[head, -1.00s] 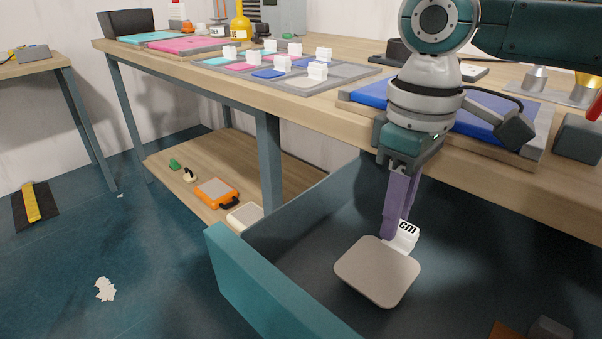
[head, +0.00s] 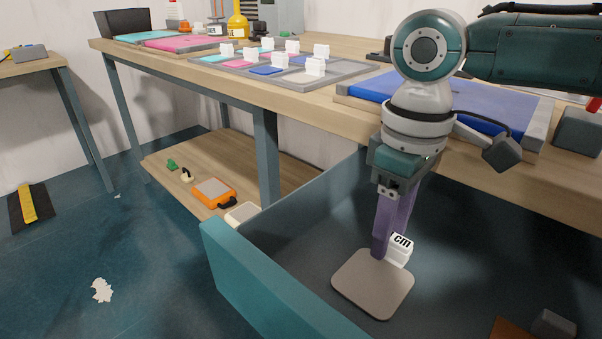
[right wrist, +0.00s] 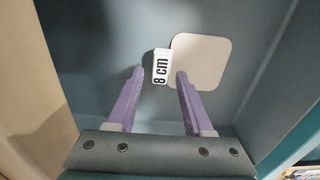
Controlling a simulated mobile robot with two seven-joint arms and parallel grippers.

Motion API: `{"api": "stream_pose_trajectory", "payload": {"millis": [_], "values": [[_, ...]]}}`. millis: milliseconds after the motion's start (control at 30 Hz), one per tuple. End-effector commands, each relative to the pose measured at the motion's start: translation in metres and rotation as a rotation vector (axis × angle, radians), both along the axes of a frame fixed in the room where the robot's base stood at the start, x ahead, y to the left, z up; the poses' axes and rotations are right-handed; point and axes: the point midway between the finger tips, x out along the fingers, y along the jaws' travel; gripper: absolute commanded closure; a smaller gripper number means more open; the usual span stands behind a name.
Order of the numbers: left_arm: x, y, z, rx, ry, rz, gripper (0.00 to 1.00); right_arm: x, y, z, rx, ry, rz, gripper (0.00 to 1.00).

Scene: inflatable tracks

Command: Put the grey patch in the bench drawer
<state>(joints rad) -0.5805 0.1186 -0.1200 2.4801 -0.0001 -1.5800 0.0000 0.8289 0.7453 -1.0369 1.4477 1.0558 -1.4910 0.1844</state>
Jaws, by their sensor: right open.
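The grey patch (head: 372,284) is a flat rounded square with a white block marked "8 cm" (head: 400,250) at one edge. It appears to lie on the floor inside the open bench drawer (head: 270,285). My right gripper (head: 382,250) reaches down into the drawer with purple fingers. In the right wrist view its fingers (right wrist: 159,74) are open, with the white block between their tips and the grey patch (right wrist: 203,60) to the right. I cannot tell whether a finger touches the block. My left gripper is not in view.
The workbench (head: 300,98) stands above the drawer, with a blue sheet (head: 480,105) and a tray of coloured patches (head: 215,62). A brown piece (head: 512,330) and a dark block (head: 552,323) show at the drawer's lower right. A lower shelf (head: 235,150) holds small items.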

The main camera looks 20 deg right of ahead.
Motion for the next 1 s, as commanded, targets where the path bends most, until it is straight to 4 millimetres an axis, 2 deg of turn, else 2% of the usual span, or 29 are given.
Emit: {"api": "stream_pose_trajectory", "payload": {"millis": [167,500,633,800,1000], "values": [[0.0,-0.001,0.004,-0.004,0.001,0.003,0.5,0.0,0.0,0.011,-0.001,-0.001,0.0,0.49],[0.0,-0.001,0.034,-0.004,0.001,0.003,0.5,0.001,0.0,0.086,0.0,-0.003,0.0,0.49],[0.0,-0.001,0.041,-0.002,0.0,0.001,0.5,0.001,0.0,0.108,0.001,-0.002,0.0,0.49],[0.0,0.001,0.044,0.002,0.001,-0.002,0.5,0.0,0.0,0.122,0.0,-0.001,-0.001,0.49],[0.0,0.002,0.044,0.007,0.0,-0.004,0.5,0.0,0.0,0.123,0.0,0.0,-0.001,0.49]]}}
